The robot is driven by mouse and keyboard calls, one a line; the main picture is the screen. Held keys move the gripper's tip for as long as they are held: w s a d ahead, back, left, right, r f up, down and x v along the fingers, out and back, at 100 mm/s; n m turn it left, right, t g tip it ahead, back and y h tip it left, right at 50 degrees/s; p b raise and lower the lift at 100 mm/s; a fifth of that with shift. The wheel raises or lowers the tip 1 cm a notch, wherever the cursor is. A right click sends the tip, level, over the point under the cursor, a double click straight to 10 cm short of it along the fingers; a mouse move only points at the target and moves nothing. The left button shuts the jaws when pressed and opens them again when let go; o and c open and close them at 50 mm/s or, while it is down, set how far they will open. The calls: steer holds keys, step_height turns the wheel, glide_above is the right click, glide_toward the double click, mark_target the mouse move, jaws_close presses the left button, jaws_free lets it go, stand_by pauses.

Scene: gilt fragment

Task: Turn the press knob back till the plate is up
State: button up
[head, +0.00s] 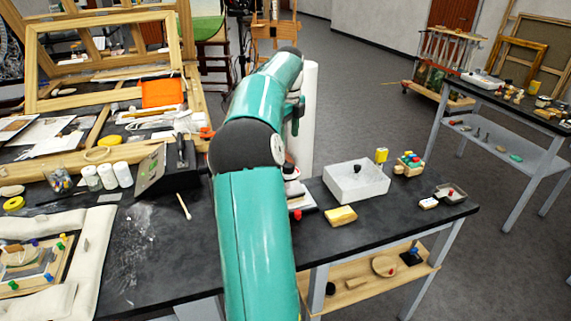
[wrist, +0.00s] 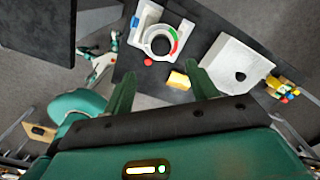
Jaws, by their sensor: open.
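What looks like the press, a white frame with a round ring and a green and red arc (wrist: 166,31), stands on the dark bench top in the wrist view. A small red thing (wrist: 148,62) is at its near side. In the head view my arm covers most of the press, and only a small white part (head: 293,188) shows beside it. I cannot clearly tell the knob or the plate's height. My gripper (wrist: 160,80) is open and empty, its two fingers spread. In the wrist view the press appears beyond the fingertips, apart from them.
A yellow block (head: 341,216) and a white open box (head: 357,187) with a dark round thing inside stand right of the press. Colourful toy blocks (head: 409,164) and a small tray (head: 450,193) lie farther right. Bare bench (head: 170,245) lies left of my arm.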

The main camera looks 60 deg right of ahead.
step_height(320, 180, down, 11)
steer(key=shift+r, duration=0.15)
steer(key=shift+s, duration=0.1)
steer(key=c, duration=1)
